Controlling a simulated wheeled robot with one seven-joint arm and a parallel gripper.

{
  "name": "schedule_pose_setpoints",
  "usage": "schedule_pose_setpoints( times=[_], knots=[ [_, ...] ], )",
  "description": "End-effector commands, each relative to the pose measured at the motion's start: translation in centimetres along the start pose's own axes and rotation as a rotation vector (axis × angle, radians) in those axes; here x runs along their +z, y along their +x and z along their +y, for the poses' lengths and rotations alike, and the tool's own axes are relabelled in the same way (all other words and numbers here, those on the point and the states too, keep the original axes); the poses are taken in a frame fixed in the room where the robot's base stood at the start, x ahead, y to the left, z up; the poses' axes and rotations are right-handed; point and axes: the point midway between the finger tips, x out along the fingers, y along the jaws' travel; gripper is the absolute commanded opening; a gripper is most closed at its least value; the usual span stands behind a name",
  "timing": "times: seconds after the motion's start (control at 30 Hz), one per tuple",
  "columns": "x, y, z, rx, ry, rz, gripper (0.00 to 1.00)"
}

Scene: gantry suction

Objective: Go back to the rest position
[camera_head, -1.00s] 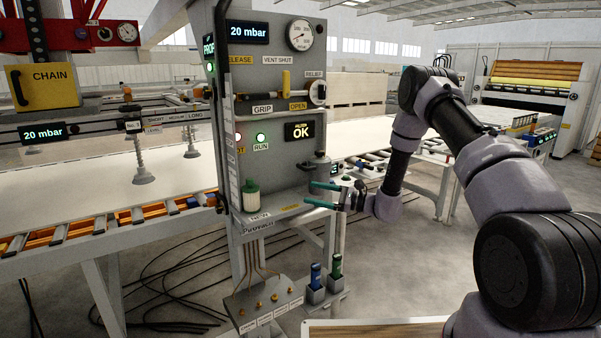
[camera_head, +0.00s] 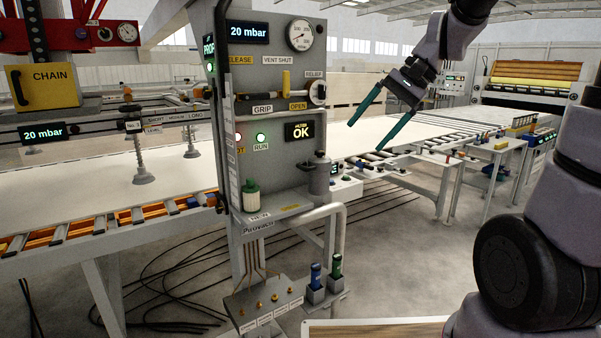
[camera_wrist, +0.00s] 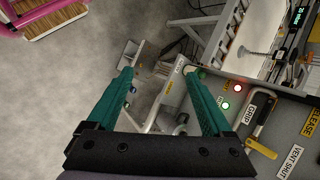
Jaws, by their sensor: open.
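My gripper (camera_head: 377,122) is in the upper right of the head view, with its two teal fingers spread apart and nothing between them. It hangs in the air to the right of the grey control panel (camera_head: 270,150), pointing down and left. In the wrist view the open fingers (camera_wrist: 160,72) reach over the floor and the panel's lower shelf. The panel shows a lit OK display (camera_head: 299,131) and a yellow-handled valve (camera_head: 287,82) by the GRIP and OPEN labels. My arm rises along the right edge of the head view, and its upper part is cut off.
A green-and-white canister (camera_head: 251,196) and a grey cylinder (camera_head: 319,176) stand on the panel's shelf. A blue bottle (camera_head: 315,277) and a green bottle (camera_head: 336,266) sit lower in holders. A roller conveyor (camera_head: 385,160) runs behind my gripper. Black cables cross the floor.

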Motion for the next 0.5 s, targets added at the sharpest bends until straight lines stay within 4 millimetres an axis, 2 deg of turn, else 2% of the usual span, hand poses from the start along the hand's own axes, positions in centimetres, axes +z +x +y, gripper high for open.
schedule_pose_setpoints(
  times=[0.1,0.3,0.5],
  knots=[
    [1.8,-3.0,2.1,0.055,-0.086,0.152,0.85],
    [3.9,-7.3,5.6,0.131,-0.208,0.404,0.85],
    [5.0,-9.9,7.8,0.171,-0.283,0.572,0.85]
  ],
)
